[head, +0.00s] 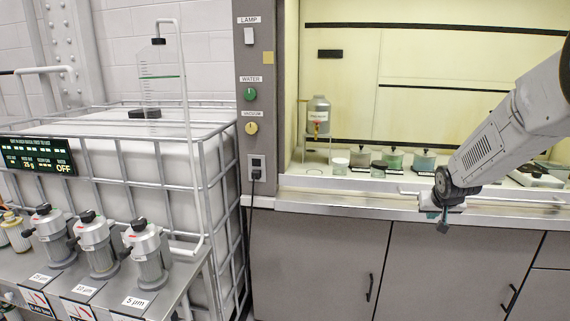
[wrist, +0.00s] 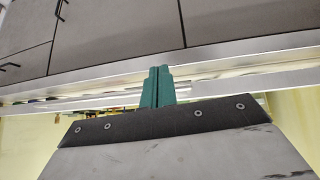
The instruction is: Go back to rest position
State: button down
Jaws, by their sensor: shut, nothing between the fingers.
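My gripper (head: 443,222) hangs at the right of the head view, in front of the fume hood's front ledge, and points down. In the wrist view its green fingers (wrist: 157,87) are together with nothing between them. My arm comes in from the right edge of the head view. The gripper appears apart from the ledge and the cabinet doors behind it.
The fume hood's ledge (head: 330,200) and grey cabinets (head: 430,265) are behind my gripper. Several lidded jars, one a green jar (head: 392,163), stand inside the hood. At left are a caged white tank (head: 180,150) and a bench with filter housings (head: 147,255).

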jog(key=s+a+r+g, duration=0.2)
jog(key=s+a, duration=0.4)
jog(key=s, duration=0.8)
jog(key=s+a+r+n+g+y, duration=0.1)
jog(key=s+a+r, duration=0.4)
jog(key=s, duration=1)
jog(key=s+a+r+n+g+y, duration=0.1)
jog(key=s+a, duration=0.6)
jog(key=s, duration=0.7)
jog(key=shift+s+r+g, duration=0.25)
jog(key=shift+r+g, duration=0.65)
jog(key=shift+r, duration=0.3)
jog(key=shift+d, duration=0.15)
